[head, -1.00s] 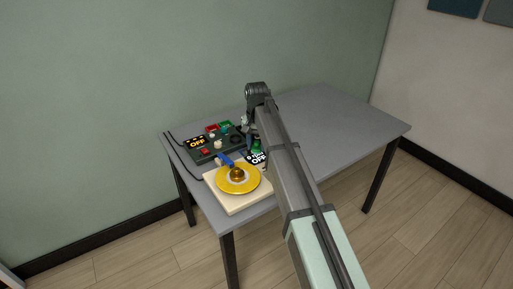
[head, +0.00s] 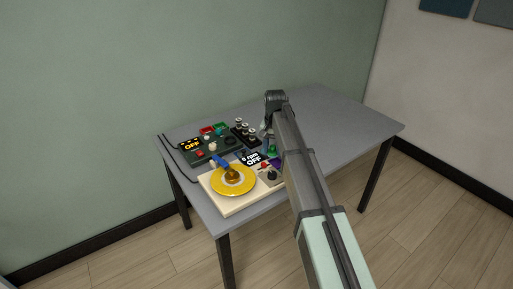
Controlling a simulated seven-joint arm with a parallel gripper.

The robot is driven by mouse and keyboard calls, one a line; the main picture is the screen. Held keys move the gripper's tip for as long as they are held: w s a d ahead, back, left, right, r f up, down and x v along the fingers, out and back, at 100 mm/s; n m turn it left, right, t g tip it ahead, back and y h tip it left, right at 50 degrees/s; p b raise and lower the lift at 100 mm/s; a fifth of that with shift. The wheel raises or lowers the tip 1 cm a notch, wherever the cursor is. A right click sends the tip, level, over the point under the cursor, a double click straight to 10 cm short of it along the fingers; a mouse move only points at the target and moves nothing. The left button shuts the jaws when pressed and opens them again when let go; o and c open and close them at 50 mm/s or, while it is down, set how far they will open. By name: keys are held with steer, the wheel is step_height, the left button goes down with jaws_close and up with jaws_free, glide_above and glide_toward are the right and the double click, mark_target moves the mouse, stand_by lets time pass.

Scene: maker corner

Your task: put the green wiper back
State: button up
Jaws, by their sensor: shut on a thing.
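My gripper (head: 268,146) is beside the arm's front end, low over the right part of the cream base, and my arm hides much of it. It is shut on a small green piece (head: 272,153), which looks like the green wiper; its shape is mostly hidden. The cream base (head: 228,207) carries a yellow disc (head: 247,188) with a brass-coloured centre, a blue part (head: 220,161) over its far edge, and a display (head: 253,160) reading "0 rpm OFF". A dark knob (head: 272,175) is on the base's right.
A dark control box (head: 226,152) with an "OFF" display stands behind the base. Red (head: 207,130) and green (head: 221,127) pieces are behind it. A black rack (head: 245,134) with several light-topped items stands beside it. The grey table (head: 335,120) is clear on the right.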

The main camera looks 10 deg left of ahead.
steer(key=shift+w+d+f, duration=0.15)
steer(key=shift+w+f, duration=0.95)
steer(key=shift+f, duration=0.4)
steer(key=shift+w+d+f, duration=0.2)
steer(key=shift+w+f, duration=0.9)
steer(key=shift+f, duration=0.45)
steer(key=shift+w+d+f, duration=0.15)
steer(key=shift+w+f, duration=0.95)
steer(key=shift+f, duration=0.4)
steer(key=shift+f, duration=0.45)
steer(key=o, duration=1)
steer(key=shift+a+r, duration=0.1)
steer(key=shift+s+r, duration=0.1)
steer(key=shift+r, duration=1)
step_height(320, 180, up, 4)
steer(key=shift+r, duration=0.25)
